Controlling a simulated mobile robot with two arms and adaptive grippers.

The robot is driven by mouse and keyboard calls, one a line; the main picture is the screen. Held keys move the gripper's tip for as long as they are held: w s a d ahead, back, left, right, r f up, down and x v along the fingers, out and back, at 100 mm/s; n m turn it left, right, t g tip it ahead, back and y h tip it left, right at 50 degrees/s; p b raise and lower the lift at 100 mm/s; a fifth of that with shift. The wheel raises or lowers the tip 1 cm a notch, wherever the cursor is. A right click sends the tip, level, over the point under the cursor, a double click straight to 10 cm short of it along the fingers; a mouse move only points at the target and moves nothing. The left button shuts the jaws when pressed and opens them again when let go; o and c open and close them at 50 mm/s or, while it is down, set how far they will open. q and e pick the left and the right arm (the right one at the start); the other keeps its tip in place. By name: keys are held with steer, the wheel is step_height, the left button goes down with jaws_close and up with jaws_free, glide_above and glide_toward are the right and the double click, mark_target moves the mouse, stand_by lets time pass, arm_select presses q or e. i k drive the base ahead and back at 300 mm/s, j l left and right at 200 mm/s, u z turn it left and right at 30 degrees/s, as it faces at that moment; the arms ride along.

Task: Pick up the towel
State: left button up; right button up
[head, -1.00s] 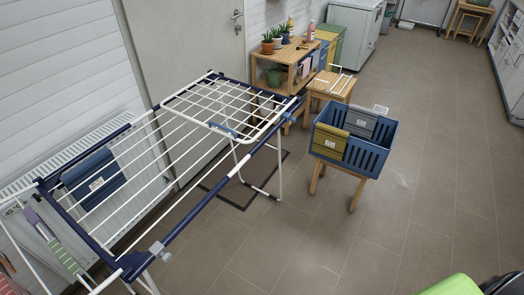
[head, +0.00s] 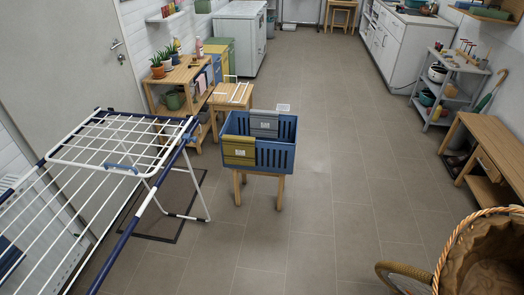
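A blue slatted crate (head: 277,158) stands on a small wooden stool (head: 280,190). A mustard-yellow folded towel (head: 239,150) hangs over its front left rim, and a grey folded towel (head: 264,124) hangs over its back rim. Both have a small white label. Part of a dark blue cloth (head: 8,256) shows on the drying rack at the left edge, mostly cut off. Which of these is the task's towel I cannot tell. Neither of my grippers is in view.
The white and blue drying rack (head: 100,150) fills the left. A wooden shelf with plants (head: 187,76) and a stool (head: 231,97) stand behind the crate. A wicker basket (head: 450,254) is at bottom right, a wooden bench (head: 497,139) at right. The floor (head: 345,200) between is clear.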

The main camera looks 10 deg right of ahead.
mark_target(237, 150)
steer(key=i+l+u, duration=0.15)
steer(key=i, duration=0.4)
steer(key=i+u, duration=0.1)
steer(key=i, duration=0.4)
steer(key=i+l+u, duration=0.15)
steer(key=i, duration=0.4)
steer(key=l, duration=0.1)
